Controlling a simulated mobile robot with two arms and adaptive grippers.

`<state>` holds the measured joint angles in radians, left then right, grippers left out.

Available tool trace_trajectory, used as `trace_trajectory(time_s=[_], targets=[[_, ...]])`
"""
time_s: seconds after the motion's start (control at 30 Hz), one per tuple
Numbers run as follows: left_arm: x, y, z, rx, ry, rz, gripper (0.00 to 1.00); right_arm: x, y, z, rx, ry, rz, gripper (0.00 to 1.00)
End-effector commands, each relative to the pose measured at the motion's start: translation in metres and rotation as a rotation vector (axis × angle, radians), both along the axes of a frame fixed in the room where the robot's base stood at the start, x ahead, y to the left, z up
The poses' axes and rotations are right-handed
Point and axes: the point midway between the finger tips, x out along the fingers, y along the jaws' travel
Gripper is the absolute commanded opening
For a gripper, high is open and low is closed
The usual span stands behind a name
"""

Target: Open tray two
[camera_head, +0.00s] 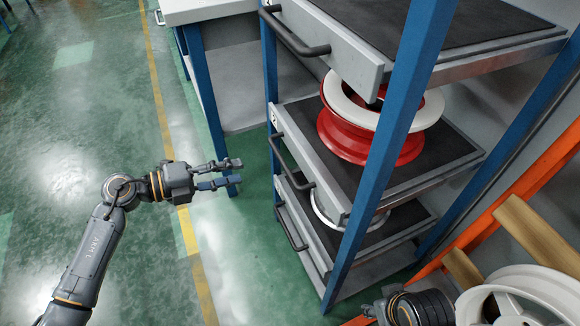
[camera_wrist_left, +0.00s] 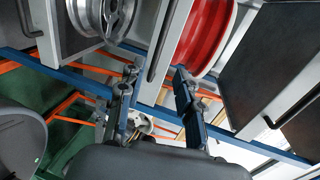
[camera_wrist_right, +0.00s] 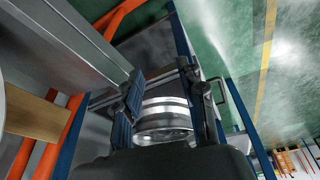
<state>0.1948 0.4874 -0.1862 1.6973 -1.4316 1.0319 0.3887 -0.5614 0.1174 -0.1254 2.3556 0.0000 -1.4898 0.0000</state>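The blue-posted rack holds grey trays with black handles. The middle tray (camera_head: 455,150) carries a red and white wheel (camera_head: 345,135); its handle (camera_head: 292,165) is on the front. The lower tray (camera_head: 375,247) holds a silver wheel (camera_head: 325,213), partly hidden; its handle is at the lower left (camera_head: 290,228). My left gripper (camera_head: 238,172) is open and empty, left of the middle handle and apart from it. The red wheel also shows in the left wrist view (camera_wrist_left: 207,40). My right gripper (camera_wrist_right: 160,78) is open, with a silver wheel (camera_wrist_right: 165,120) beyond its fingers.
The upper tray (camera_head: 335,50) with its handle (camera_head: 295,33) overhangs the middle one. A blue post (camera_head: 395,125) crosses the rack's front. A white-topped workbench (camera_head: 205,12) stands behind. An orange rack (camera_head: 545,170) with a pale wheel (camera_head: 525,285) is at right. Floor at left is clear.

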Motion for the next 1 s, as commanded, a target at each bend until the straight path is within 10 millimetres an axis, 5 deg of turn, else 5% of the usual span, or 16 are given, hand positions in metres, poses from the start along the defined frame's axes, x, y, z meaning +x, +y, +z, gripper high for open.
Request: trace_trajectory(time_s=[0.4, 0.6, 1.0], targets=[[0.029, -0.072, -0.016, -0.005, -0.001, -0.001, 0.34, -0.009, -0.002, 0.026, 0.0, -0.016, -0.001, 0.4], [0.042, -0.104, -0.023, -0.005, 0.0, -0.001, 0.34, -0.009, -0.002, 0.021, 0.0, -0.015, -0.002, 0.4], [0.05, -0.121, -0.027, -0.001, 0.002, 0.001, 0.34, -0.009, -0.002, 0.018, 0.0, -0.015, -0.001, 0.4]])
